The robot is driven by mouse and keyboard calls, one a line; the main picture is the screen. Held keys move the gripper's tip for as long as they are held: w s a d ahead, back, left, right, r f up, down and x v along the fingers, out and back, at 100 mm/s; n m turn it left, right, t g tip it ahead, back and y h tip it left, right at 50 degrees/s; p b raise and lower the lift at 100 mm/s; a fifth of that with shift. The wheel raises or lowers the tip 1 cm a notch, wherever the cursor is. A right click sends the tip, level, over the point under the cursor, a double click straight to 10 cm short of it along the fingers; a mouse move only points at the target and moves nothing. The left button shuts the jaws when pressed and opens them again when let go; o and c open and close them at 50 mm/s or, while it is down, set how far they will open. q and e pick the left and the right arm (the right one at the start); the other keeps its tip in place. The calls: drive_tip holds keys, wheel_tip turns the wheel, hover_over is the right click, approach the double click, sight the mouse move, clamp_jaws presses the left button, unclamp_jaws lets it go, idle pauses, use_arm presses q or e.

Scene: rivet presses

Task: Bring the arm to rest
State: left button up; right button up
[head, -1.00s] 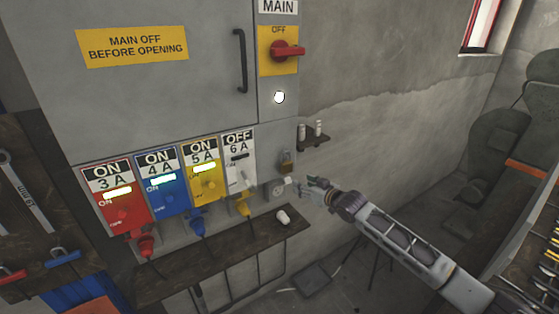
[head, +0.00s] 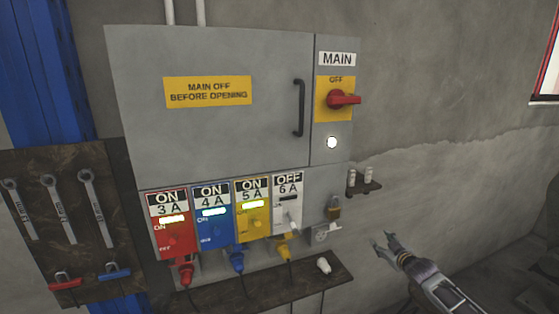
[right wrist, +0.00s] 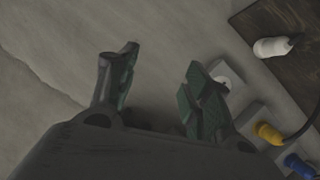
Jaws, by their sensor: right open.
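My right gripper (head: 384,245) is open and empty at the lower right of the head view, to the right of the electrical cabinet (head: 220,130) and apart from it. In the right wrist view its two fingers (right wrist: 155,95) stand apart with nothing between them. A white socket (right wrist: 226,80) shows just beyond the right finger in that view. My left gripper is not in view.
Red, blue, yellow and white switch units (head: 288,208) line the cabinet's bottom. A dark shelf (head: 220,298) holds a white plug (head: 324,265). A padlock (head: 334,208) hangs near a small bracket (head: 366,186). A tool board (head: 60,215) is at left. Bare wall lies at right.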

drive_tip(key=s+d+f+g+h, duration=0.1)
drive_tip(key=s+d+f, duration=0.15)
drive_tip(key=f, duration=0.35)
drive_tip(key=s+d+f+m+g+h, duration=0.1)
drive_tip(key=d+f, duration=0.3)
drive_tip(key=f, duration=0.3)
drive_tip(key=s+d+f+g+h, duration=0.1)
drive_tip(key=d+f, duration=0.2)
drive_tip(key=f, duration=0.3)
drive_tip(key=s+a+f+m+g, duration=0.1)
drive_tip(key=s+a+f+g, duration=0.15)
drive_tip(key=s+f, duration=1.05)
drive_tip(key=s+a+f+g, duration=0.1)
drive_tip(key=s+f+g, duration=0.2)
drive_tip(key=s+f, duration=1.1)
drive_tip(key=s+a+f+g, duration=0.1)
drive_tip(key=s+a+f, duration=0.4)
drive_tip(key=s, duration=0.7)
drive_tip(key=s+a+f+m+g+y, duration=0.1)
drive_tip(key=s+a+f, duration=0.4)
drive_tip(key=s, duration=0.8)
drive_tip(key=s+a+f+m+g, duration=0.1)
drive_tip(key=s+a+f+g, duration=0.2)
drive_tip(key=s+a+f, duration=0.3)
drive_tip(key=s+a, duration=0.3)
drive_tip(key=s, duration=0.4)
drive_tip(key=shift+a+y, duration=0.15)
drive_tip(key=shift+y, duration=0.25)
